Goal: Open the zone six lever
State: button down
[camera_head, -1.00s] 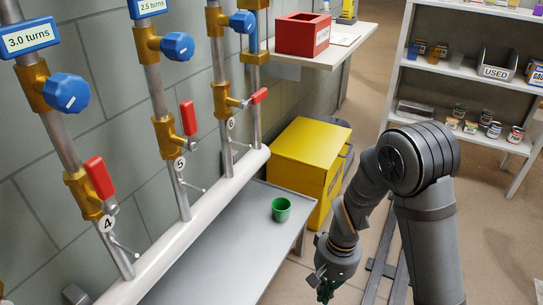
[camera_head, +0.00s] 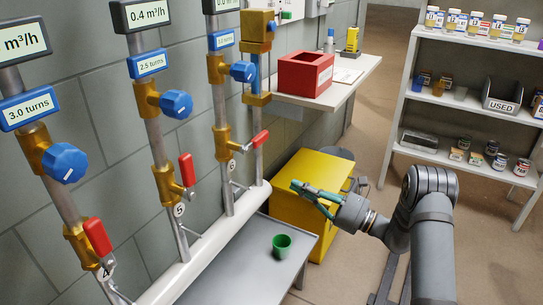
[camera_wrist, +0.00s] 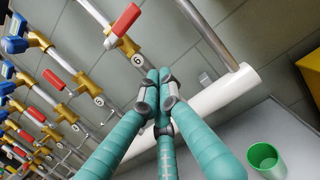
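The zone six lever has a red handle (camera_head: 259,139) on a brass valve (camera_head: 222,142), above the round 6 tag (camera_head: 232,165). The handle slants up and out to the right, away from its pipe. In the wrist view the red handle (camera_wrist: 124,19) and its 6 tag (camera_wrist: 136,59) are at the top, beyond the fingertips. My gripper (camera_head: 300,187) points left toward the pipes, over the yellow bin, clearly apart from the lever. In the wrist view its teal fingers (camera_wrist: 159,82) come together at the tips, with nothing visible between them.
The zone five lever (camera_head: 187,168) and zone four lever (camera_head: 97,236) stand to the left. A white pipe (camera_head: 205,245) runs below them. A green cup (camera_head: 281,245) stands on the grey bench (camera_head: 243,268). A yellow bin (camera_head: 300,222) and red box (camera_head: 305,74) are behind.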

aim_at(255, 143)
jog(key=shift+w+d+r+t, duration=0.25)
jog(key=shift+r+t, duration=0.15)
jog(key=shift+r, duration=0.25)
jog(key=w+a+r+b, duration=0.1)
jog(key=w+a+r, duration=0.3)
jog(key=a+r, duration=0.2)
jog(key=a, duration=0.2)
jog(key=shift+w+a+r+b, duration=0.15)
jog(key=shift+w+a+b, duration=0.05)
jog(key=shift+a+b, duration=0.15)
